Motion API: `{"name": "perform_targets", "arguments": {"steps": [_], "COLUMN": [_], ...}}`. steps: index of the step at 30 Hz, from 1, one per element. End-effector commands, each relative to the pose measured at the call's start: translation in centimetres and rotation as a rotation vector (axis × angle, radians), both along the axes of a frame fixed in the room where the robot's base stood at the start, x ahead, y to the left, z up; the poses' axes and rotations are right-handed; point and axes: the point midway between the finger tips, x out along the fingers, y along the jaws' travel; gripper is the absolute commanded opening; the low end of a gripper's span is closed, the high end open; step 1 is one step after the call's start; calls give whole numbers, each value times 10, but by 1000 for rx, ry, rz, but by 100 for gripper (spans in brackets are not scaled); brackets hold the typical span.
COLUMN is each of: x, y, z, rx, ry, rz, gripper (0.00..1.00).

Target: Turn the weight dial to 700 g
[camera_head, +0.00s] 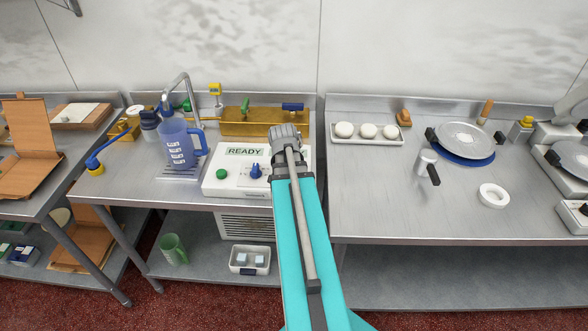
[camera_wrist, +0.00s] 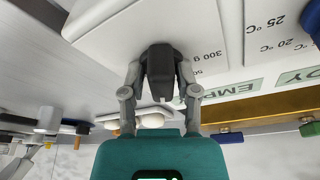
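The weight dial (camera_wrist: 160,68) is a dark grey knob on a white control panel (camera_wrist: 205,25) in the wrist view. The printed mark "300 g" stands beside it, with another mark partly covered. My gripper (camera_wrist: 160,60) has one finger on each side of the dial, closed in against it. In the head view my gripper (camera_head: 286,137) is over the right part of the white control box (camera_head: 225,183) and hides the dial and its fingertips. The pointer's exact setting cannot be told.
A blue dial (camera_head: 256,170) and a green button (camera_head: 221,173) sit left of my gripper on the box, below a READY display (camera_head: 244,151). A blue jug (camera_head: 180,145) stands further left. A tray of dough balls (camera_head: 367,139) is on the right bench.

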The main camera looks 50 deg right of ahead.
Motion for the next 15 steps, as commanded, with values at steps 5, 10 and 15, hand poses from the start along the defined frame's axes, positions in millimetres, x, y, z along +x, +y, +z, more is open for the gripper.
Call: {"name": "perform_targets", "arguments": {"steps": [5,10,15], "x": [1,1,1], "y": [-1,-1,-1], "z": [0,0,2], "rx": [-2,-3,-3], "ry": [-1,-2,-2], "rz": [1,2,2], "gripper": [68,68,68]}}
